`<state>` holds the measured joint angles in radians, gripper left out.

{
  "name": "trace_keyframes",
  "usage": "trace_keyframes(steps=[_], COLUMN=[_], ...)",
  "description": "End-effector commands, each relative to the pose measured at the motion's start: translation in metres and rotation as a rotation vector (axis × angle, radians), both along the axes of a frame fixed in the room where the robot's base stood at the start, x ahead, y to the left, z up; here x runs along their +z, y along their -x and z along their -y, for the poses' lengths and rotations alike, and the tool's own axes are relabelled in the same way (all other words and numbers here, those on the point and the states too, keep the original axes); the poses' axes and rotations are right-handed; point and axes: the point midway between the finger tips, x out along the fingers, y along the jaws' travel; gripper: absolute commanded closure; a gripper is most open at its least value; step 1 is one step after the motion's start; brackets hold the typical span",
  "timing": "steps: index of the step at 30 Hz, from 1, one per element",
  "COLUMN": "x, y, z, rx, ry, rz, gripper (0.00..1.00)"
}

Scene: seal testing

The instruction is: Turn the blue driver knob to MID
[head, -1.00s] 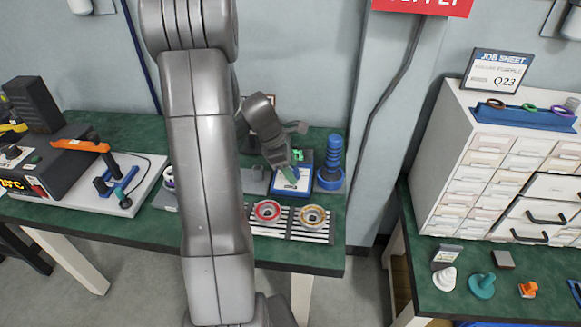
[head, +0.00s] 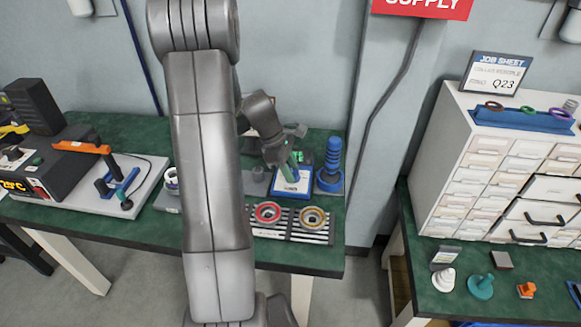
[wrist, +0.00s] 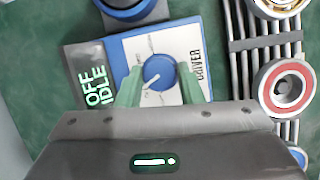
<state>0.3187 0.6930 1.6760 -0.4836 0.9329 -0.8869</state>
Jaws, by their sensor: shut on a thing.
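The blue driver knob (wrist: 158,72) sits on a white-faced panel lettered DRIVER (wrist: 197,66) in the wrist view. A white pointer line on the knob aims toward the lower left of the picture. My gripper (wrist: 158,78) has its two green fingers on either side of the knob and is shut on it. A dark display (wrist: 98,98) beside the panel reads OFF and IDLE in green. In the head view my gripper (head: 291,176) is down at the blue-edged driver box (head: 291,190), and the knob is hidden there. I cannot make out a MID mark.
A blue ribbed post (head: 333,160) stands right of the driver box. A slatted rack (head: 290,233) in front holds a red ring (head: 268,212) and a tan ring (head: 313,216). An orange-handled fixture (head: 82,146) is on the left. A drawer cabinet (head: 500,150) stands right.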

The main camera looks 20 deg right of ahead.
Motion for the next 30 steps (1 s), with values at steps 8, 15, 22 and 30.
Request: trace_keyframes(steps=[8,15,22,30], x=[0.002,0.0017,0.0014,0.001], y=[-0.0022,-0.0029,-0.0035,-0.0038], z=[0.0016,0.003,0.004,0.0053], rx=[-0.261,-0.491,-0.709,-0.936], ry=[0.001,0.001,0.0,0.001], rz=[0.0,0.0,0.0,0.0], gripper=[0.89,0.89,0.89,0.89])
